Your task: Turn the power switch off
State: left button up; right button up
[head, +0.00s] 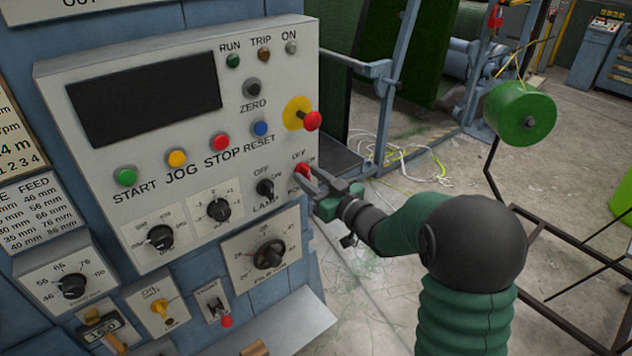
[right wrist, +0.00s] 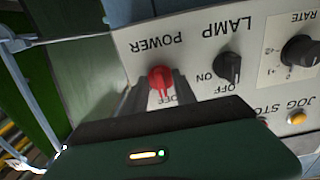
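The red power switch (head: 302,170) is a round knob at the lower right of the control panel's (head: 140,195) face. It also shows in the right wrist view (right wrist: 160,78), upside down, with the POWER label above it and OFF partly visible below. Its ridge looks roughly in line with OFF; the ON mark beside it is hidden there. My right gripper (head: 312,184) is at the switch, with its two dark fingers apart on either side of the knob (right wrist: 157,98). I cannot tell whether the fingers touch it. My left gripper is not in view.
The black lamp switch (head: 265,188) is just left of the power switch. Several coloured buttons and dials cover the panel. Open floor lies to the right, with a green roller (head: 520,113) on a frame.

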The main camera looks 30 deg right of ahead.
jog(key=s+d+b, duration=0.1)
jog(key=s+b, duration=0.1)
jog(key=s, duration=1.4)
jog(key=shift+s+d, duration=0.2)
jog(key=shift+s, duration=0.15)
jog(key=shift+f, duration=0.1)
jog(key=w+a+f+m+g+h, duration=0.1)
jog(key=a+f+g+h, duration=0.15)
jog(key=f+g, duration=0.45)
jog(key=w+a+f+m+g+h, duration=0.15)
jog(key=a+f, duration=0.25)
jog(key=f, duration=0.6)
jog(key=s+a+f+n+g+y, duration=0.1)
jog(key=s+a+f+g+y, duration=0.1)
jog(key=s+a+f+g, duration=0.5)
jog(key=s+a, duration=0.3)
jog(key=a, duration=0.1)
jog(key=shift+a+y, duration=0.35)
jog(key=shift+y, duration=0.05)
jog(key=shift+d+n, duration=0.15)
jog(key=shift+n, duration=0.1)
